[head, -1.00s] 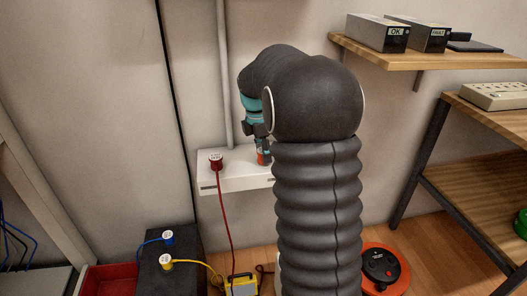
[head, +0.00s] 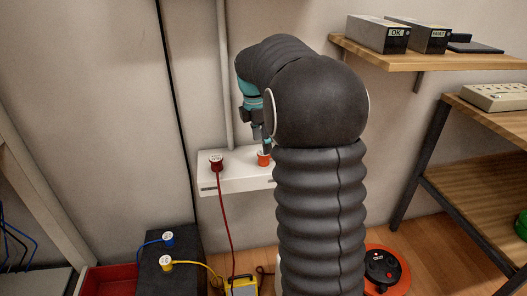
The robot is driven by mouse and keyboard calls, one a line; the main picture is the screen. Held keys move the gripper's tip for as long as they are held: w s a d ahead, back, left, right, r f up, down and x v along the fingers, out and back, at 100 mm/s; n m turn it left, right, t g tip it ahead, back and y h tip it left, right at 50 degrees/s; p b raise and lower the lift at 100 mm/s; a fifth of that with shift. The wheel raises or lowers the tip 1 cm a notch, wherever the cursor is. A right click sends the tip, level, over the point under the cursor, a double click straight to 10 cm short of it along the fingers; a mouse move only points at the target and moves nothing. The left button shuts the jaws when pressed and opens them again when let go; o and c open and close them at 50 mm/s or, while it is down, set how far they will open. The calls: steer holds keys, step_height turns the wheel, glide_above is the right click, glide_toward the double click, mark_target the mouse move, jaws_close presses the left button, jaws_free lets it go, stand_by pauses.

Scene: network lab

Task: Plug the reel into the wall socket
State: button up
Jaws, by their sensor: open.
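An orange plug (head: 264,158) stands on the top of the white wall socket box (head: 236,181), right of a dark red plug (head: 216,163). It looks seated there, but my arm hides part of it. My gripper (head: 261,143) is open, just above the orange plug, pointing down. The orange and black reel (head: 384,268) lies on the wooden floor at the right, partly behind my arm. Its cable to the plug is mostly hidden.
A red cable (head: 227,222) runs down from the dark red plug to a yellow box (head: 242,286). Blue (head: 168,239) and yellow (head: 166,261) plugs sit on a dark block (head: 186,285). A wooden shelf (head: 440,60) and bench stand at the right.

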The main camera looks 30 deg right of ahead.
step_height(320, 180, up, 7)
steer(key=shift+a, duration=0.45)
stand_by(0.3)
steer(key=s+a+f+m+t, duration=0.1)
steer(key=s+a+f+m, duration=0.45)
steer(key=m, duration=0.75)
steer(key=s+a+m+t, duration=0.2)
steer(key=s+a, duration=0.3)
steer(key=s, duration=0.6)
steer(key=s+a+f+m+t+y, duration=0.1)
steer(key=s+a, duration=0.3)
steer(key=s, duration=0.7)
steer(key=shift+s+a+m+t, duration=0.35)
steer(key=shift+m+t, duration=0.15)
steer(key=shift+t, duration=0.3)
